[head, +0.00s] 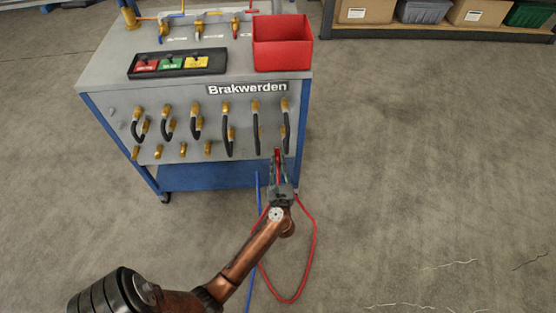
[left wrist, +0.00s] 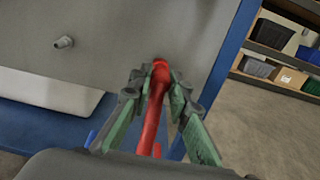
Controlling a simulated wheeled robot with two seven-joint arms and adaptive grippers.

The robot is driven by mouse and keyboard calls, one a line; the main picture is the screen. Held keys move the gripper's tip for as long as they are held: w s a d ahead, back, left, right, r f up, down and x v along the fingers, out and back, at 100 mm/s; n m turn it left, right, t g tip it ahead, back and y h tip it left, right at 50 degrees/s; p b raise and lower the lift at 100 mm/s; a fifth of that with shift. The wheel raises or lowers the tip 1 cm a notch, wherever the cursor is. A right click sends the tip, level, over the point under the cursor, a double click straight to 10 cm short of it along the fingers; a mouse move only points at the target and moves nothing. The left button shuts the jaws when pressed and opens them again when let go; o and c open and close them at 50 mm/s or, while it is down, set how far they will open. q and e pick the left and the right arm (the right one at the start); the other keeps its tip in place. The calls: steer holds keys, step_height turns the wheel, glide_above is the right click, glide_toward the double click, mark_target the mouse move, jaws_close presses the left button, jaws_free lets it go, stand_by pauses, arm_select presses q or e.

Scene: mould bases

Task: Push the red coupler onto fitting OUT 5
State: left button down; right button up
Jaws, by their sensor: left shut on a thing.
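My left gripper (head: 278,168) is at the lower right of the cart's front panel (head: 225,147). It is shut on the red coupler (left wrist: 160,70), which lies between its green-padded fingers in the left wrist view. The coupler's far end points at the panel and looks close to it; I cannot tell whether it touches. Any fitting right in front of it is hidden. A bare fitting (left wrist: 64,42) sticks out of the panel to the left. I cannot read the fitting labels, so OUT 5 cannot be picked out. My right gripper is not in view.
A red hose (head: 315,235) loops down from my left gripper to the floor. A blue hose (head: 257,195) hangs just left of it. Black hoses (head: 226,135) bridge brass fittings above. A red bin (head: 282,45) stands on the cart top. The floor at right is clear.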

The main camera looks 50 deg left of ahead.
arm_select(q)
steer(key=shift+s+d, duration=0.1)
steer(key=shift+p+v, duration=0.35)
steer(key=shift+v, duration=2)
steer(key=shift+s, duration=0.1)
glide_toward(278, 163)
steer(key=shift+s+d+r, duration=0.1)
steer(key=shift+s+d, duration=0.25)
steer(key=shift+s, duration=0.05)
steer(key=shift+p, duration=0.3)
